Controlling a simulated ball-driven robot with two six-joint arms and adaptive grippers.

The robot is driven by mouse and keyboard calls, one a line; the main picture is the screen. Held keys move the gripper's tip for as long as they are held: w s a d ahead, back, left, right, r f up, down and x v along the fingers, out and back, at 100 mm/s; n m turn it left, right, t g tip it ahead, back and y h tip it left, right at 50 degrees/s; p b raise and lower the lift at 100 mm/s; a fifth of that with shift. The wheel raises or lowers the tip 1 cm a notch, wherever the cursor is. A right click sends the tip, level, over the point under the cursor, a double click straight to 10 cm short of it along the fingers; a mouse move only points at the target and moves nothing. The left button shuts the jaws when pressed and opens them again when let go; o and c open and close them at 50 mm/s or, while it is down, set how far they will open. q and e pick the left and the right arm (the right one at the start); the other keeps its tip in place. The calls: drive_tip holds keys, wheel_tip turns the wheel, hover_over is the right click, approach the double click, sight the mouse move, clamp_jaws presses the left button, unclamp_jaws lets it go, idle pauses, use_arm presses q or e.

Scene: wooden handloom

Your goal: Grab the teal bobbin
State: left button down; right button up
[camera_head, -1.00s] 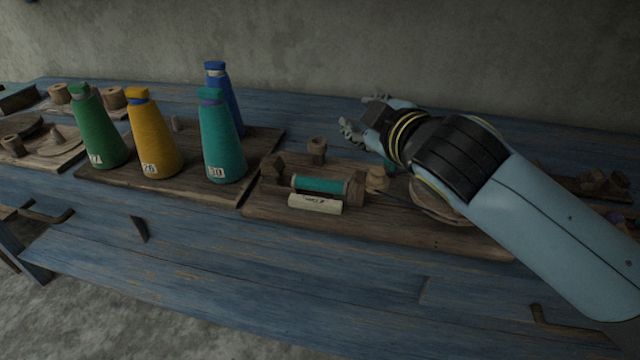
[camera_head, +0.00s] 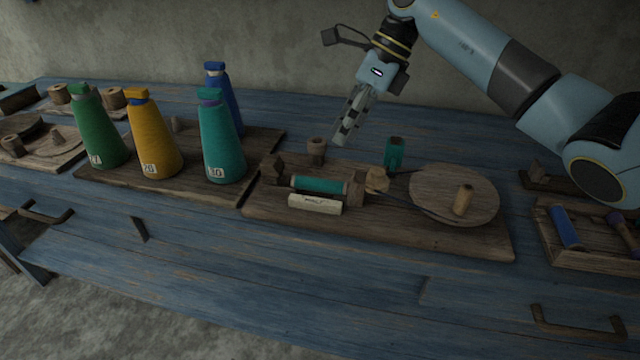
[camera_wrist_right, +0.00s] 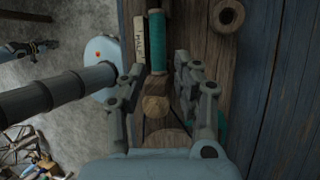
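The teal bobbin (camera_head: 320,185) lies sideways, held in the small wooden winder on a board. In the right wrist view the teal bobbin (camera_wrist_right: 157,42) shows ahead of the fingers, beside a cream label. My right gripper (camera_head: 347,130) points down above and behind the bobbin, a little to its right, apart from it. In the right wrist view its two fingers (camera_wrist_right: 158,68) are spread with nothing between them.
A teal cone (camera_head: 222,145), a yellow cone (camera_head: 155,140), a green cone (camera_head: 98,130) and a blue cone (camera_head: 228,95) stand left. A small wooden spool (camera_head: 317,150) is behind the bobbin. A teal-green block (camera_head: 394,153) and wooden wheel (camera_head: 455,185) are right. The blue front tabletop is clear.

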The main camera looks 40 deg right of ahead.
sight(320, 185)
drive_tip(key=x, duration=1)
drive_tip(key=shift+s+f, duration=0.2)
drive_tip(key=shift+s, duration=0.05)
clamp_jaws()
